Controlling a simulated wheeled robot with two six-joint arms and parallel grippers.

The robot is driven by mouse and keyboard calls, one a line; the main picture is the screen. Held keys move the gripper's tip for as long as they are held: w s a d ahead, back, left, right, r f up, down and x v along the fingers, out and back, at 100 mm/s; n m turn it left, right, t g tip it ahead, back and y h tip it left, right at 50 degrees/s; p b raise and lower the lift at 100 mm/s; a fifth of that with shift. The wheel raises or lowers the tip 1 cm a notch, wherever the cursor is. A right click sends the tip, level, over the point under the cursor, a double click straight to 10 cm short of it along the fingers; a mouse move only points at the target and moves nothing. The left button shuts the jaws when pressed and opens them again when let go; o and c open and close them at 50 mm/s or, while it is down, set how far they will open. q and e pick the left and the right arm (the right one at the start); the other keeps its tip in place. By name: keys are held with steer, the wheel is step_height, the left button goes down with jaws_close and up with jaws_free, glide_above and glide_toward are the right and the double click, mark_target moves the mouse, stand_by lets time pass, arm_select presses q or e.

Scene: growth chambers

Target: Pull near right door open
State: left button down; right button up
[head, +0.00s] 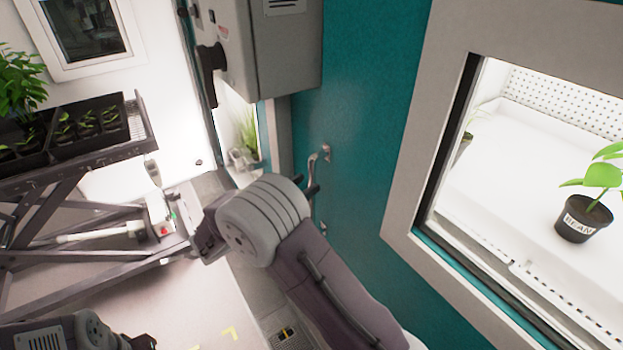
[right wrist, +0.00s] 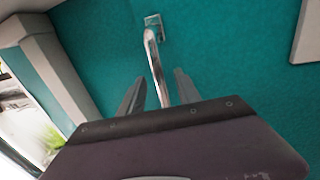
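The teal door (head: 365,110) has a large grey-framed window and fills the right of the head view. Its silver bar handle (head: 313,163) is near the door's left edge; its lower part is partly hidden by my right arm. I see no gap along that edge. My right gripper (head: 311,188) is at the handle, mostly hidden behind its own wrist. In the right wrist view, the gripper (right wrist: 158,90) has its fingers apart, with the handle (right wrist: 155,62) between them and space on both sides. Only part of my left arm shows at the bottom left; its finger state is unclear.
A grey control box (head: 265,50) juts out above and left of the handle. A dark cart (head: 75,165) with seedling trays stands at the left. A potted plant (head: 583,220) is behind the window. Pale floor (head: 190,300) is clear at the lower left.

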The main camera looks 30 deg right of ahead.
mark_target(309, 183)
steer(key=x, duration=0.4)
steer(key=shift+w+f, duration=0.25)
steer(key=shift+f, duration=0.05)
steer(key=shift+s+a+r, duration=0.15)
steer(key=shift+s+a, duration=0.05)
steer(key=shift+c, duration=0.7)
steer(key=shift+s+a+r, duration=0.1)
steer(key=shift+s+a, duration=0.05)
steer(key=shift+a, duration=0.05)
jaws_close()
